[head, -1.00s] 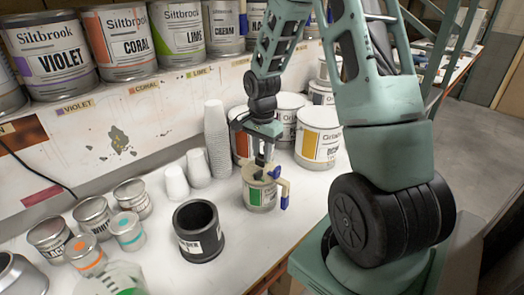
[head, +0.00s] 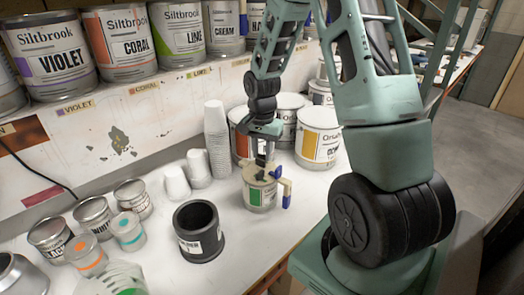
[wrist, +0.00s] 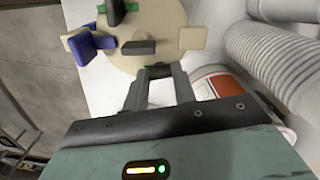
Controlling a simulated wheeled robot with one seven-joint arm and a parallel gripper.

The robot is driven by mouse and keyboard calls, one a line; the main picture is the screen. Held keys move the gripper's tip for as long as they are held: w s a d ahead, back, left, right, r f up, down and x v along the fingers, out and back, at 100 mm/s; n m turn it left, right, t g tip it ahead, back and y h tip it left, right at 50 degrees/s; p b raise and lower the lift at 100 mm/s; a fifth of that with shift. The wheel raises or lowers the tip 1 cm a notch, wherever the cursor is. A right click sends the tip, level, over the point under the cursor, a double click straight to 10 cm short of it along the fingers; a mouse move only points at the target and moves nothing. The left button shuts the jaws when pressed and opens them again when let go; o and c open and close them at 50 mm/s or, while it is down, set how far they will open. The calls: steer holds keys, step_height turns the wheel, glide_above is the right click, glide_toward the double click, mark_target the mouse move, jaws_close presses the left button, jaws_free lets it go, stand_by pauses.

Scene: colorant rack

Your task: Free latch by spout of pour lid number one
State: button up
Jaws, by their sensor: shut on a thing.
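A small can (head: 260,196) with a green label stands on the bench, topped by a tan pour lid (head: 256,177). A tan arm with a blue end (head: 286,200) hangs at its right side. In the wrist view the round tan lid (wrist: 168,12) carries blue parts (wrist: 80,45), a dark bar (wrist: 138,47), a green piece (wrist: 115,10) and a tan block (wrist: 193,38). My gripper (head: 266,164) is over the lid. In the wrist view its fingers (wrist: 156,72) are closed together at the lid's rim on a small, mostly hidden part, seemingly a latch.
A black cup (head: 198,231) stands in front left of the can. Stacked white cups (head: 217,140) are behind left. Large white paint tubs (head: 318,137) stand close behind right. Several small tins (head: 93,216) are at left. The bench's front edge is near the can.

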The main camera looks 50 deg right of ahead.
steer(key=shift+n, duration=2.9)
steer(key=shift+n+p, duration=0.75)
steer(key=shift+n, duration=2.05)
stand_by(2.1)
steer(key=o, duration=1)
